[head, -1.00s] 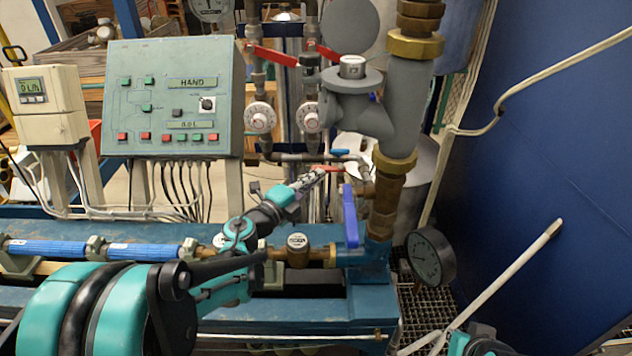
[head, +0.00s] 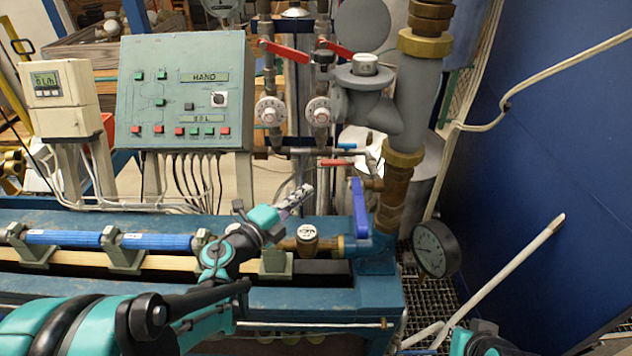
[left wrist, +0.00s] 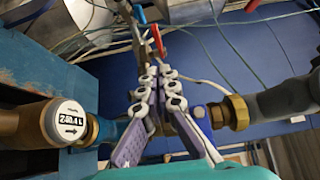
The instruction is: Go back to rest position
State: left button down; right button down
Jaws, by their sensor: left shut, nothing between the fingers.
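My left gripper (head: 305,190) reaches in from the left, above the blue bench and left of the blue lever handle (head: 360,207). Its grey fingers are together with nothing between them. It is apart from the small red valve handle (head: 337,162) behind it. In the left wrist view the fingers of my left gripper (left wrist: 158,75) point up the picture, between a brass pipe with a round white meter (left wrist: 68,122) on the left and a brass fitting (left wrist: 236,112) on the right. Only a teal and black part of my right arm shows at the bottom right of the head view; its gripper is out of sight.
A grey-green control panel (head: 185,90) and a flow display box (head: 60,100) stand behind the bench. A thick grey pipe (head: 408,100) rises on the right, with a pressure gauge (head: 436,248) below. A blue wall (head: 560,130) closes the right side.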

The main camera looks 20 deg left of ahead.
pick_arm(q)
jog(key=s+a+r+n+t+y, duration=0.1)
jog(key=s+a+r+n+y, duration=0.15)
jog(key=a+n+y, duration=0.35)
jog(key=s+a+r+n+y, duration=0.1)
jog(key=a+r+n+y, duration=0.2)
jog(key=n, duration=0.5)
jog(key=s+d+f+n+g+h+b, duration=0.2)
jog(key=s+d+f+n+g, duration=0.6)
jog(key=s+f, duration=0.8)
jog(key=d+f+g, duration=0.1)
jog(key=d+g, duration=0.1)
jog(key=d, duration=0.1)
jog(key=shift+d+f, duration=0.2)
jog(key=shift+d, duration=0.15)
pick_arm(e)
jog(key=shift+s+f, duration=0.2)
jog(key=shift+f, duration=0.65)
